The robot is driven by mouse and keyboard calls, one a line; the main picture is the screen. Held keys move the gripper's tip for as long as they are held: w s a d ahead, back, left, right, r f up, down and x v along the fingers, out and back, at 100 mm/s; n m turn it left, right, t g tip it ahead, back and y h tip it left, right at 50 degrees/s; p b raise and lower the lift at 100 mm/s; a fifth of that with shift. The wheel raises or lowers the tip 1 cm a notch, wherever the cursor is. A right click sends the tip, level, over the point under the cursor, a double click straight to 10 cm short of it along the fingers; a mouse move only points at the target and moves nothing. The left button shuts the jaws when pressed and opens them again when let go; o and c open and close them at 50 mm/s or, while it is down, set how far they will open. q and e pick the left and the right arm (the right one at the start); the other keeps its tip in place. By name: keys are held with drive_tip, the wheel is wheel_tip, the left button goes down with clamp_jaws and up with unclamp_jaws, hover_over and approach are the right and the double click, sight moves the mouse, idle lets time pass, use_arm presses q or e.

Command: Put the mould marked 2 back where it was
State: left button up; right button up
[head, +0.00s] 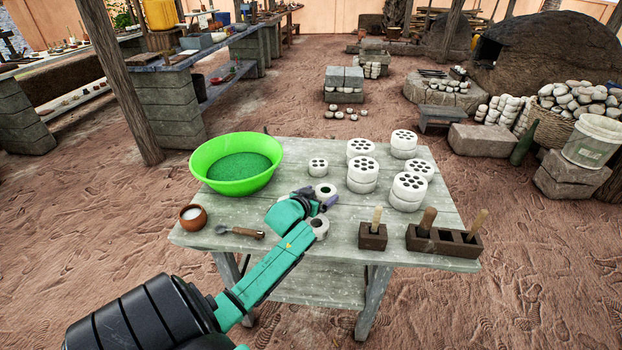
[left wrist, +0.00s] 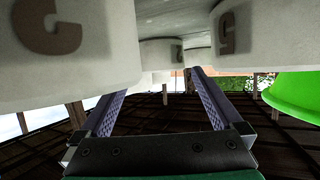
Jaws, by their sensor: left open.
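My left gripper (head: 327,199) is open over the middle of the table, between two pale round moulds with one central hole each. One mould (head: 325,189) is just beyond it; the other (head: 320,228) is on its near side, partly covered by it. In the left wrist view the open fingers (left wrist: 157,82) show nothing gripped between them. A large pale body at upper left (left wrist: 95,50) bears a partly cut-off mark; another at upper right (left wrist: 255,40) bears a mark like a 5. I cannot tell for certain which mould is marked 2. My right gripper is not in view.
A green basin (head: 237,133), a clay bowl (head: 193,216) and a trowel (head: 240,232) are at the table's left. Several pale perforated discs (head: 362,170), some stacked, stand at the back right. Wooden boxes with handles (head: 373,238) line the right front.

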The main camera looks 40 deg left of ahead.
use_arm(q)
drive_tip(key=v, duration=0.9)
drive_tip(key=shift+s+p, duration=0.2)
drive_tip(key=shift+p, duration=0.2)
